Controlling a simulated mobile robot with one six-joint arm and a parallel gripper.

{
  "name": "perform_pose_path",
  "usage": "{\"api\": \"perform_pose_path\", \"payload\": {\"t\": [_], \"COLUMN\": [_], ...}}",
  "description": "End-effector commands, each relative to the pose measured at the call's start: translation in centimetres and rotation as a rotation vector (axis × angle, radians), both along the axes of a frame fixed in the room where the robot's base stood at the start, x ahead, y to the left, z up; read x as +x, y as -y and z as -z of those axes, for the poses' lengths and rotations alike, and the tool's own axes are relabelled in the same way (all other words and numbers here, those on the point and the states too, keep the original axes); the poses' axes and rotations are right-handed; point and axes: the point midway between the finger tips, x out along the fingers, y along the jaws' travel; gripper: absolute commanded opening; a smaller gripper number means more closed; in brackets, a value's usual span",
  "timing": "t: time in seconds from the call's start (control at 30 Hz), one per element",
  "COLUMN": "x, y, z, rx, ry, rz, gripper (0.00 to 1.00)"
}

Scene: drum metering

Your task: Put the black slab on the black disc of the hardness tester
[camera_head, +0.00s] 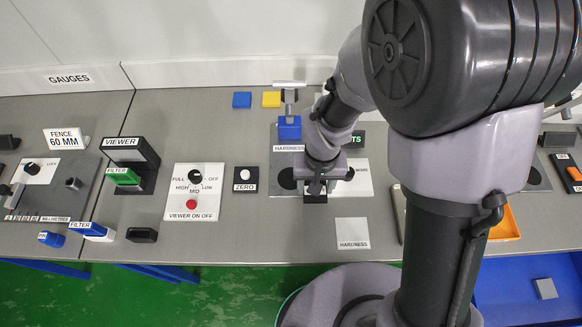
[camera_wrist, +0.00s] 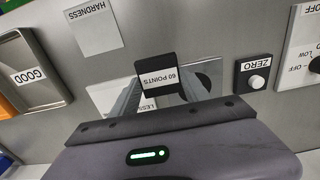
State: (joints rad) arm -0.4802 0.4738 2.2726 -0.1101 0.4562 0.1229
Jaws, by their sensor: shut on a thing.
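My gripper (camera_head: 315,188) is shut on the black slab (camera_wrist: 155,62), which carries a "60 POINTS" label. In the head view the slab (camera_head: 313,198) shows as a small dark piece below my wrist. The hardness tester (camera_head: 289,131) has a blue head and a grey top bar, and stands behind my gripper. Its black disc (camera_head: 286,179) is just left of my gripper in the head view, partly hidden. In the wrist view the disc (camera_wrist: 212,76) is to the right of the slab, partly covered. The slab is beside the disc; its height above the bench is unclear.
A "HARDNESS" card (camera_head: 352,232) lies at the bench front. A ZERO button box (camera_head: 245,179) stands to the left. A tray labelled GOOD (camera_wrist: 38,70) shows in the wrist view. Blue and yellow blocks (camera_head: 271,99) lie at the back.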

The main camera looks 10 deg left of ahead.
Motion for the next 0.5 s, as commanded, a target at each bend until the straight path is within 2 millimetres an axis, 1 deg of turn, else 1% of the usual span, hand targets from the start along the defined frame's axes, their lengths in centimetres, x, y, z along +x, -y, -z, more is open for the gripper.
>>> {"api": "perform_pose_path", "payload": {"t": [0.03,0.1,0.2,0.3,0.37,0.5], "x": [1.0,2.3,3.9,4.7,4.9,4.9], "y": [-1.6,-3.6,-5.9,-7.2,-7.5,-7.4], "z": [0.4,0.7,0.9,0.9,1.3,3.9], "rx": [0.0,0.0,0.0,0.0,0.0,-0.002], "ry": [0.002,0.002,0.001,0.0,-0.001,-0.003], "rz": [-0.003,-0.004,-0.001,-0.001,0.0,0.001], "gripper": [0.13,0.13,0.13,0.13,0.13,0.13]}}
